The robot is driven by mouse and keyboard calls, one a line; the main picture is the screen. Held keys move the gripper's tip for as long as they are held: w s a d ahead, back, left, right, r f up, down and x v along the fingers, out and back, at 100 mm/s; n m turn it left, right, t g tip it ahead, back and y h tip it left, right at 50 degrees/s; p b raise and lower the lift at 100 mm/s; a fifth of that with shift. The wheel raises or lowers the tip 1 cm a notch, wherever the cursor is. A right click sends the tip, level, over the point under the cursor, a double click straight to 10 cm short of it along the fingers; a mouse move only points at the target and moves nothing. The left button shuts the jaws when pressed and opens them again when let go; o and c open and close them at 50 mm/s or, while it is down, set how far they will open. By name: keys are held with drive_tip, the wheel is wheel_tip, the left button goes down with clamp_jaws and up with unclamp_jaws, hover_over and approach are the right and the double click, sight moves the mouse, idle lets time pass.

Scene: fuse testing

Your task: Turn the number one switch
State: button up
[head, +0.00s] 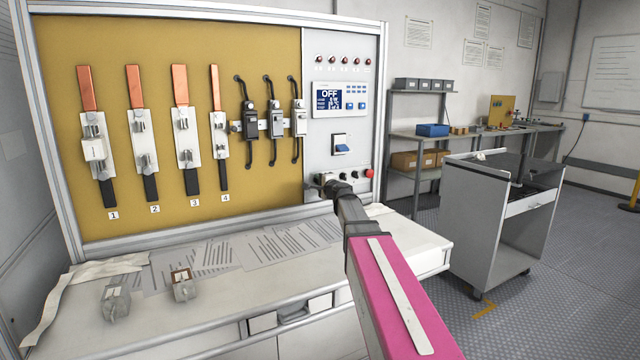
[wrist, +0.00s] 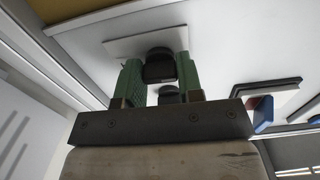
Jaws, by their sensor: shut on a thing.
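My gripper (head: 331,186) is at the lower left of the grey control panel (head: 318,145). In the wrist view, its two green fingers (wrist: 159,80) are shut on a black rotary knob (wrist: 159,64) on a pale square plate (wrist: 120,46). The knob is mostly hidden by my gripper in the head view, and I see no number on it. A second black knob (wrist: 168,94) shows beyond it between the fingers. On the yellow board, the leftmost fuse holder (head: 95,150) stands above a label "1" (head: 113,215). My gripper is away from it.
Two grey blocks (head: 116,302) (head: 185,289) and papers (head: 215,256) lie on the bench. A cart (head: 500,220) stands to the right.

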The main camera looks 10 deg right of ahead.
drive_tip(key=m, duration=1.1)
idle(0.3)
drive_tip(key=shift+m, duration=0.4)
drive_tip(key=o, duration=0.9)
drive_tip(key=shift+o, duration=0.2)
drive_tip(key=shift+s, duration=0.1)
drive_tip(key=v, duration=1)
drive_tip(key=shift+s, duration=0.3)
drive_tip(key=shift+d, duration=0.1)
